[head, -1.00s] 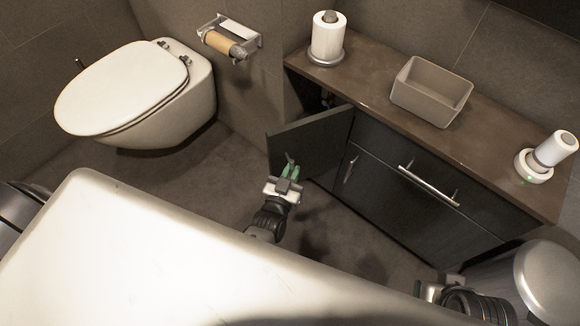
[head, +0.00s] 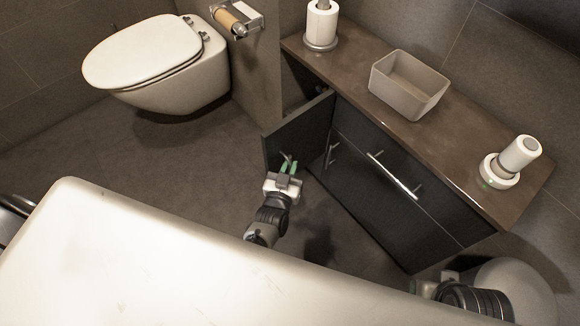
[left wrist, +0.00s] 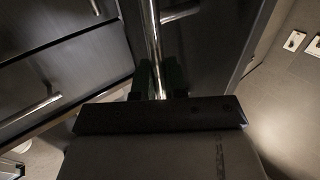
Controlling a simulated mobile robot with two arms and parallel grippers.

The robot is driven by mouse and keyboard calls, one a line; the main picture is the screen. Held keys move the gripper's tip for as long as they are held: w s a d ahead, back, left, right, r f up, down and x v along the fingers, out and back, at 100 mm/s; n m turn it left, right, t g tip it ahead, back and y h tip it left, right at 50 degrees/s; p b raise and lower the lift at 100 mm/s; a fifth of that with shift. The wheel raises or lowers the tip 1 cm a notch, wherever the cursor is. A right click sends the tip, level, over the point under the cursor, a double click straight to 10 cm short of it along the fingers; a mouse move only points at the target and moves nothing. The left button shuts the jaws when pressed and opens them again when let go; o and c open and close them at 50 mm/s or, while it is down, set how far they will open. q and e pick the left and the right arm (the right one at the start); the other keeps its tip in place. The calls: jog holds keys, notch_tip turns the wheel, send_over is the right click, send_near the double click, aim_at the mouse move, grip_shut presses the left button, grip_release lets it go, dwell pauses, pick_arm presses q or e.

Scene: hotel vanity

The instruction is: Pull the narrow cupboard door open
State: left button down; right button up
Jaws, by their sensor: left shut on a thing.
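The narrow cupboard door (head: 306,130) stands ajar at the left end of the dark vanity, swung out into the room. My left gripper (head: 288,166) is at the door's front face, with its green fingers shut on the bar handle. In the left wrist view the handle (left wrist: 152,45) is a shiny upright bar running down between the dark fingers (left wrist: 158,80). The door face (left wrist: 190,50) shows behind it. My right gripper (head: 432,286) is at the lower right, partly cut off by my white body; its fingers are too hidden to judge.
The vanity's brown top (head: 440,130) bears a paper roll (head: 321,24), a grey basin-like box (head: 409,84) and a white device (head: 518,154). A drawer with a bar handle (head: 393,175) is right of the door. A toilet (head: 160,65) stands left. Floor between is clear. A bin (head: 515,290) is lower right.

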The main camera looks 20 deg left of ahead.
pick_arm(q)
jog(key=shift+d+r, duration=0.1)
jog(key=shift+d, duration=0.1)
jog(key=c, duration=1.2)
grip_release()
jog(key=shift+s, duration=0.1)
jog(key=s+p, duration=0.2)
jog(key=s, duration=0.8)
jog(key=shift+s+d, duration=0.15)
jog(key=shift+s, duration=0.2)
pick_arm(e)
jog(key=shift+w, duration=0.4)
jog(key=shift+s, duration=0.1)
